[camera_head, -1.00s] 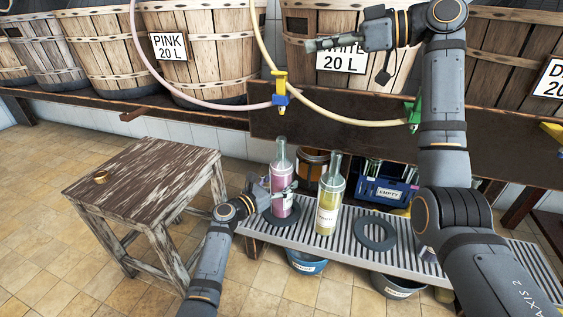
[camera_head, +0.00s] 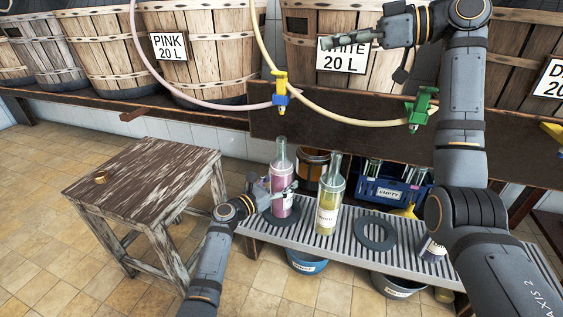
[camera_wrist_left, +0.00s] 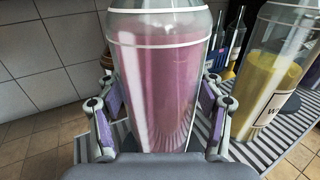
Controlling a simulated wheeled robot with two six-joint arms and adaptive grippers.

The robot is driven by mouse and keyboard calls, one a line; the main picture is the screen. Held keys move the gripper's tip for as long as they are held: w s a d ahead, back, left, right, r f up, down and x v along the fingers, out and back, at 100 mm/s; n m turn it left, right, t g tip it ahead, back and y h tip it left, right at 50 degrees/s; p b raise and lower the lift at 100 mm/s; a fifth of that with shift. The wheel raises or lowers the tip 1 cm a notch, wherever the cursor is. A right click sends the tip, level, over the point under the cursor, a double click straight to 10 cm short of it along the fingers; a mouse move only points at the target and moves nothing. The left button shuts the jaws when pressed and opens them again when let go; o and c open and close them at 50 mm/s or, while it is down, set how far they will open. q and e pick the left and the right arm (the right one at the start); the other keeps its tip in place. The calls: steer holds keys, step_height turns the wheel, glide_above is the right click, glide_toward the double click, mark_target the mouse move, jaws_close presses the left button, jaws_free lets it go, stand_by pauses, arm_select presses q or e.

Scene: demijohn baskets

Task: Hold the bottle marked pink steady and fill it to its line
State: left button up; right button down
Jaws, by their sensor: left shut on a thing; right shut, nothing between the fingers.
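The pink-filled bottle (camera_head: 281,197) stands upright on the slatted bench, on a dark ring at its left end. Pink liquid fills its body to about the shoulder; the neck looks clear. In the left wrist view the pink bottle (camera_wrist_left: 155,75) carries white lines around its upper part; the exact level against them is hard to tell. My left gripper (camera_head: 284,192) is shut on its body, with fingers on both sides. The pink hose (camera_head: 190,104) ends at a blue tap (camera_head: 281,100) above the bottle. My right gripper (camera_head: 330,43) is shut and empty before the WHITE barrel.
A yellow-filled bottle (camera_head: 325,205) stands close right of the pink one. An empty dark ring (camera_head: 376,232) lies on the slatted bench (camera_head: 410,262). A yellow tap (camera_head: 279,80) and green tap (camera_head: 418,108) hang above. A wooden table (camera_head: 145,170) stands left.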

stand_by(0.4)
arm_select(q)
steer(key=o, duration=1.9)
steer(key=v, duration=1.2)
